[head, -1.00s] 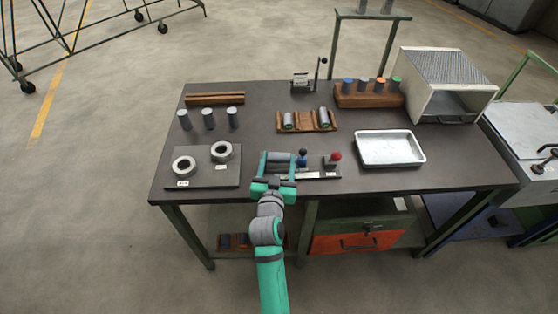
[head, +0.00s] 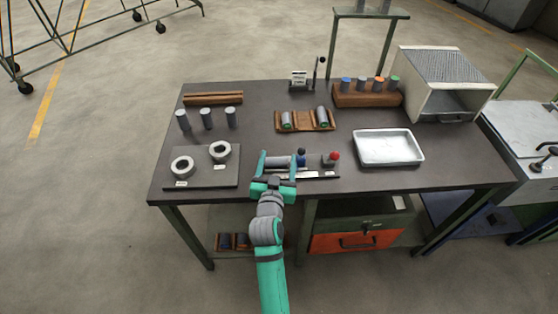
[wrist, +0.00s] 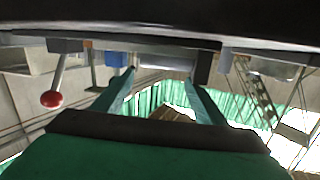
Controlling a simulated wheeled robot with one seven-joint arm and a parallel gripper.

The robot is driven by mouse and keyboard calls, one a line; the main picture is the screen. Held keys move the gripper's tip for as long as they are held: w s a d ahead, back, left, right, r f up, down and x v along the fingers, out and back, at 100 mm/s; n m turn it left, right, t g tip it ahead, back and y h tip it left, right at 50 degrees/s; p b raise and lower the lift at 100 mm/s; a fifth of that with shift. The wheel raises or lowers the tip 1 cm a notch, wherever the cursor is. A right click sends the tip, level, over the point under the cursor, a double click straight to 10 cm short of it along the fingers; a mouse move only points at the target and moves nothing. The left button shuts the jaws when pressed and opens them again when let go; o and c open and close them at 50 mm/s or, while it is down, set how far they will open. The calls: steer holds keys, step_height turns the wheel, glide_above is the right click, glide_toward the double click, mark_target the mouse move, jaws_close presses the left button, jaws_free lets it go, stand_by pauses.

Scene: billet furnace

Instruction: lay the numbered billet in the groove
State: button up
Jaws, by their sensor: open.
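My gripper (head: 279,156) is open at the front edge of the bench, its green fingers pointing away from me. A grey cylinder (head: 280,162) lies crosswise between or just under the fingers; I cannot tell whether they touch it. A long brown wooden piece (head: 213,99) lies at the back left. No billet number is legible.
Three grey cylinders (head: 206,119) stand at left behind a ring plate (head: 205,179). A white tray (head: 388,160), colour-topped cylinders in a rack (head: 368,98) and a metal box (head: 438,98) occupy the right.

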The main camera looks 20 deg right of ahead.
mark_target(276, 164)
steer(key=shift+s+a+f+g, duration=0.15)
steer(key=shift+s+a+f, duration=0.15)
steer(key=shift+f, duration=0.35)
steer(key=shift+s+a+f+g, duration=0.15)
steer(key=shift+a+f, duration=0.25)
steer(key=shift+f, duration=0.2)
steer(key=d+r+v, duration=0.1)
steer(key=r+v, duration=0.1)
steer(key=v, duration=0.8)
steer(key=shift+w, duration=0.15)
